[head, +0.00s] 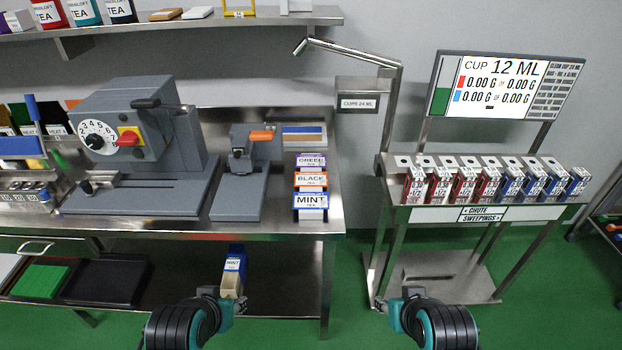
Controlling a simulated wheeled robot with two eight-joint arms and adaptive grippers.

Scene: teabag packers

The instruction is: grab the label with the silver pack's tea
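Three label stacks lie on the right end of the steel bench: a purple-edged GREEN label (311,161), an orange-edged BLACK label (310,180) and a blue-edged MINT label (311,201). A pale, greyish pack (18,20) stands at the far left of the upper shelf, its print too small to read. A blue-topped, tan-based MINT piece (234,270) shows directly above my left gripper (222,296); I cannot tell whether it is held. My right gripper (399,299) is low, in front of the gap between bench and stand; its finger opening is unclear.
A grey dial machine (130,135) and a smaller press (246,160) stand on the bench left of the labels. A chute stand (480,213) with several small packs is at right, below a screen (508,88).

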